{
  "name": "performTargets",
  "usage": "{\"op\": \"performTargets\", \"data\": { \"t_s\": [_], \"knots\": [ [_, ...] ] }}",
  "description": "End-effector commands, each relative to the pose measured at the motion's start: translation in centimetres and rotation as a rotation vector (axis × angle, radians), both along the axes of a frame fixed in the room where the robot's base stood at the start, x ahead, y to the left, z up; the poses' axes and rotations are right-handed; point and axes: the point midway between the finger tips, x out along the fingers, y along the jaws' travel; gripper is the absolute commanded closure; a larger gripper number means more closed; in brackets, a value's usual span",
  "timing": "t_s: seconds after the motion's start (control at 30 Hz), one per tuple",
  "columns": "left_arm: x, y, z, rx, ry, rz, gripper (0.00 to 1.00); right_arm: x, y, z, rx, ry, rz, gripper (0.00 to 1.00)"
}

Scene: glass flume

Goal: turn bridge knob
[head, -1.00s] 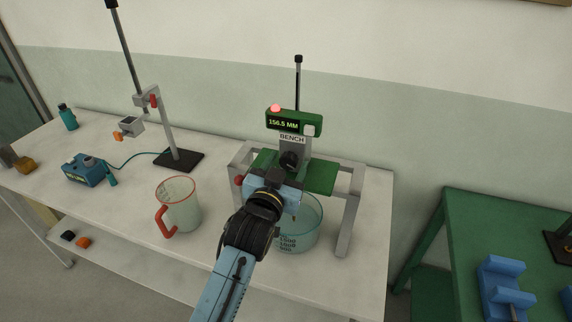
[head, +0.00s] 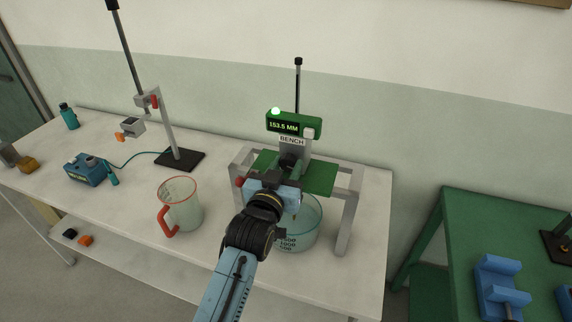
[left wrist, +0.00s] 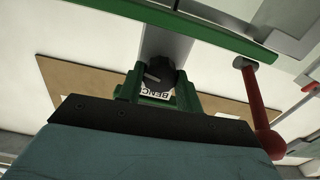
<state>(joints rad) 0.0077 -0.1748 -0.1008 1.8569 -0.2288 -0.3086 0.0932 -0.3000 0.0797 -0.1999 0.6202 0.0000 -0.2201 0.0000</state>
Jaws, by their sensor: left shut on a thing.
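The bridge knob (left wrist: 158,73) is dark and round, in the middle of the left wrist view, with green parts close on both sides of it. In the head view the knob (head: 289,160) is small and dark below the BENCH label, partly hidden. My left gripper (head: 284,172) is at the knob and shut on it; its fingertips are mostly hidden by its own wrist. The green display (head: 290,124) above reads 153.5 MM, and the lamp (head: 276,111) on it glows green. My right gripper is not in view.
A grey frame (head: 348,215) straddles a clear vessel (head: 303,235) under the bridge. A red-ended lever (left wrist: 262,110) is beside the gripper. A red-handled jug (head: 180,205) stands to the left. A stand (head: 172,130) and a blue box (head: 85,170) are farther left.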

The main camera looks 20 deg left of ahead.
Motion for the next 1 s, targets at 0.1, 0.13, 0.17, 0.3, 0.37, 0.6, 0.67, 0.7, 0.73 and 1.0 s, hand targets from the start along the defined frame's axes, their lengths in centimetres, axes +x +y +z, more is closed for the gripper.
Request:
{"op": "performTargets", "data": {
  "t_s": [0.1, 0.13, 0.17, 0.3, 0.37, 0.6, 0.67, 0.7, 0.73, 1.0],
  "knots": [
    [0.0, 0.0, 0.1, 0.001, -0.003, 0.0, 0.6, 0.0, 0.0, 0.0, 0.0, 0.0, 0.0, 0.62],
    [0.0, 0.0, 0.1, 0.002, -0.003, 0.0, 0.56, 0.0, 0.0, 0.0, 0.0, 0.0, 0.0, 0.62],
    [0.0, 0.0, 0.1, 0.002, -0.003, 0.0, 0.52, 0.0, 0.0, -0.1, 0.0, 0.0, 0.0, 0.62],
    [0.0, 0.0, 0.0, 0.002, -0.002, 0.0, 0.43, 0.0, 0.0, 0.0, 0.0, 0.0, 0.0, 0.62],
    [0.0, 0.0, 0.0, 0.003, -0.002, 0.0, 0.43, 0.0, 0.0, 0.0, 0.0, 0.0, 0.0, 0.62],
    [-0.5, 0.0, -0.1, 0.003, -0.001, 0.0, 0.43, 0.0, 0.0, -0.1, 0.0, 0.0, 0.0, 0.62],
    [-1.1, 0.0, -0.1, 0.003, 0.0, 0.0, 0.43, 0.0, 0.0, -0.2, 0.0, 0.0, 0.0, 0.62],
    [-1.7, 0.0, -0.1, 0.003, 0.0, -0.001, 0.43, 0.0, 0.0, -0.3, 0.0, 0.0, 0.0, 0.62],
    [-2.2, 0.1, -0.2, 0.003, 0.0, -0.001, 0.43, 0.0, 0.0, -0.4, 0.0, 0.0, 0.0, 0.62],
    [-8.1, 0.3, -0.3, 0.002, 0.001, 0.0, 0.43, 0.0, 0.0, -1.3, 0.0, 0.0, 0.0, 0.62]
  ]
}}
